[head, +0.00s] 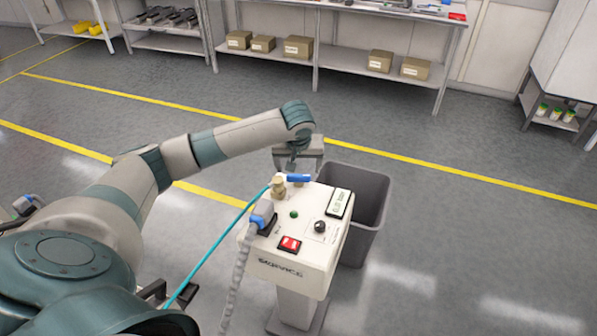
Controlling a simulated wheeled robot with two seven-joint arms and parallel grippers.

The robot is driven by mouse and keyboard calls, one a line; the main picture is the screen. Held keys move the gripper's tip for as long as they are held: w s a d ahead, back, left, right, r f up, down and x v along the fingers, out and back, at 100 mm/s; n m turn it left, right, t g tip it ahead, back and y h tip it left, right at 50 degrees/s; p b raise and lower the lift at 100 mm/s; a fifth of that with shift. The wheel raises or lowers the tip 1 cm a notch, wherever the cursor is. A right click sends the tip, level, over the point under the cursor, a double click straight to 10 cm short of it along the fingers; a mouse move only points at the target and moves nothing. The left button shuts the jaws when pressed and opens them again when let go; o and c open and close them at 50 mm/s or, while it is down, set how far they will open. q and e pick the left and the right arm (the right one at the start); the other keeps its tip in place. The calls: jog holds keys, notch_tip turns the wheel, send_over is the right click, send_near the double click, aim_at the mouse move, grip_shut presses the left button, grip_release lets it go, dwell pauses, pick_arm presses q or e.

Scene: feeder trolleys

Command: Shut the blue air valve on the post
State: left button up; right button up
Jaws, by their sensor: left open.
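The service post (275,262) has a cream box on top with a sloped panel. At the box's back left corner stands a brass valve (278,187) with a teal hose (222,237) running to it from the lower left. The blue valve handle (299,178) points to the right from the brass body, roughly level. My left gripper (292,164) is open, just behind and above the handle, pointing down; it looks empty. I cannot tell whether a finger touches the handle. My right gripper is not in view.
A grey bin (372,205) stands close behind the post. Shelves with boxes (298,47) line the back; floor on the right is clear.

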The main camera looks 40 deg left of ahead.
aim_at(298, 175)
pick_arm(q)
jog(key=shift+p+x, duration=0.3)
jog(key=shift+x, duration=2.45)
jog(key=c, duration=1.1)
